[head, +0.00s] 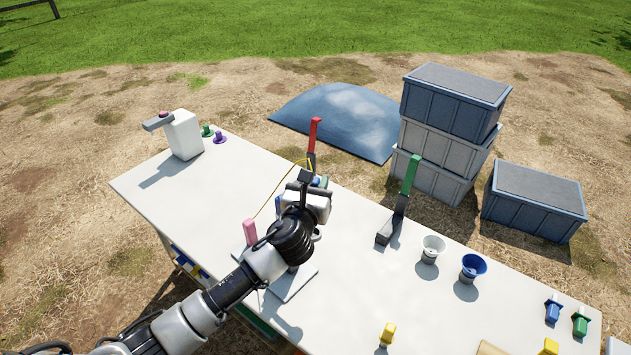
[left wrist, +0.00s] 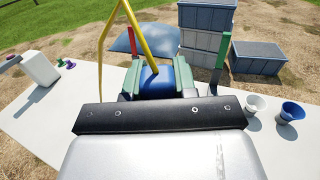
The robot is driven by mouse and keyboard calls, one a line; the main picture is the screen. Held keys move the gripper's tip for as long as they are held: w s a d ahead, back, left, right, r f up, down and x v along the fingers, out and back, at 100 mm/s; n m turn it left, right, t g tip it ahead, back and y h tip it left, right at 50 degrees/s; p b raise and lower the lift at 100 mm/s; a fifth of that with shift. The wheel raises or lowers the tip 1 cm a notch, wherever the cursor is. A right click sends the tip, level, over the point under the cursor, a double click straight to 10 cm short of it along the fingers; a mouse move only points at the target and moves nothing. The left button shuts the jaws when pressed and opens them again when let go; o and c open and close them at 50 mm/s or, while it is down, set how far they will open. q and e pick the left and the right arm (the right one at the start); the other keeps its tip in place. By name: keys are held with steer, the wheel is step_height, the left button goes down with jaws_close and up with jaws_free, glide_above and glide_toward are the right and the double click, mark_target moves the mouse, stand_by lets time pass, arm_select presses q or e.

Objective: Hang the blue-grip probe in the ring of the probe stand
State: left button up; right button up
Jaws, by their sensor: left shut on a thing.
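My left gripper (head: 320,183) is above the middle of the white table, shut on the blue grip of the probe. In the left wrist view the blue grip (left wrist: 155,82) sits between the green-edged jaws, and a yellow cable (left wrist: 138,35) loops up from it. The probe's lower part is hidden behind the gripper. A pink upright piece (head: 250,232) stands left of my gripper, near a pale flat plate (head: 293,284) partly under my arm. I cannot make out the stand's ring. My right gripper is not in view.
A red-handled post (head: 314,134) stands behind the gripper, a green-handled one (head: 409,180) to the right. A white cup (head: 432,247) and a blue cup (head: 473,266) stand further right. The table's left part is mostly clear.

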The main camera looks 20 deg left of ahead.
arm_select(q)
steer(key=shift+r, duration=0.1)
steer(key=shift+f+b, duration=0.5)
steer(key=shift+f, duration=0.4)
steer(key=shift+f+b, duration=1.65)
steer(key=shift+f, duration=0.65)
steer(key=shift+f+b, duration=1.45)
steer(key=shift+f, duration=0.4)
steer(key=shift+s+f, duration=0.1)
steer(key=shift+f, duration=0.1)
steer(key=shift+f, duration=0.15)
steer(key=shift+a, duration=0.1)
steer(key=shift+f, duration=0.2)
